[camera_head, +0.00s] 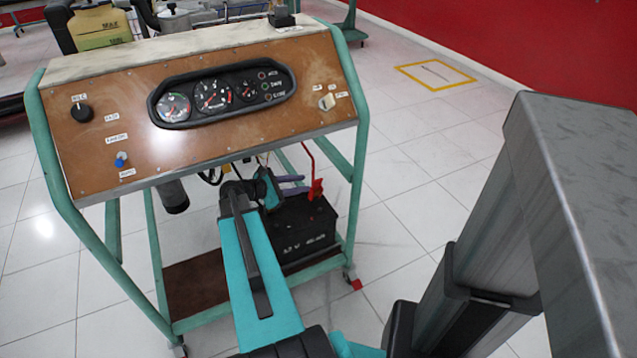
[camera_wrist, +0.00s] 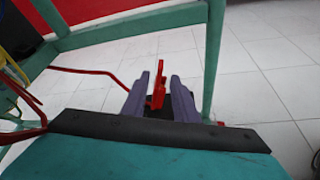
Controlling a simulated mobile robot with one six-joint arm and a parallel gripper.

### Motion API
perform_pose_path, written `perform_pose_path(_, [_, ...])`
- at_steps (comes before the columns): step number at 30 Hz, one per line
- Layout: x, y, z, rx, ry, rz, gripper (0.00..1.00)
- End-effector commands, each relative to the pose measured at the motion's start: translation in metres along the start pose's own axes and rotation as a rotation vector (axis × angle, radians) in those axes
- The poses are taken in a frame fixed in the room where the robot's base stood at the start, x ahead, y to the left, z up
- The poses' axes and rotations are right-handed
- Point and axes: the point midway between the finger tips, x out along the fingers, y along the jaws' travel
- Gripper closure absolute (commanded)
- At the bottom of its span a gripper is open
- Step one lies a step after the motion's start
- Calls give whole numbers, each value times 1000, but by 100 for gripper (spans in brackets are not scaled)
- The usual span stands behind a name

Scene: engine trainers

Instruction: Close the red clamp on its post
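The red clamp (camera_head: 316,189) is at the top of the black battery (camera_head: 304,232), on the lower shelf of the engine trainer. In the wrist view the clamp (camera_wrist: 158,92) stands upright between the two purple-grey fingers of my gripper (camera_wrist: 160,77), with gaps at both sides. My gripper (camera_head: 303,184) is open and just left of the clamp in the head view. A red cable (camera_head: 309,158) runs up from the clamp. The post is hidden, and I cannot tell how the clamp's jaws sit on it.
The trainer's sloping gauge panel (camera_head: 225,125) hangs above my forearm. A green frame leg (camera_head: 357,190) stands right of the battery; the leg (camera_wrist: 213,60) also shows close to the right finger. Loose red and yellow cables (camera_wrist: 20,75) are at left. Tiled floor lies open at right.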

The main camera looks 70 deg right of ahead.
Motion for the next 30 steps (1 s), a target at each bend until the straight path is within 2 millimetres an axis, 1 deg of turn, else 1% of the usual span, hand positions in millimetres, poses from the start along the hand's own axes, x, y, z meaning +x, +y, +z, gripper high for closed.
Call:
perform_pose_path(1, [9, 0, -1, 0, -1, -2, 73])
perform_pose_path(6, [34, 0, 0, 0, -2, -3, 73])
perform_pose_path(15, [72, 0, 0, 0, -1, -3, 73])
perform_pose_path(21, [83, 0, 0, 0, -1, -2, 73])
perform_pose_path(30, [85, -1, 1, 0, -1, -2, 73])
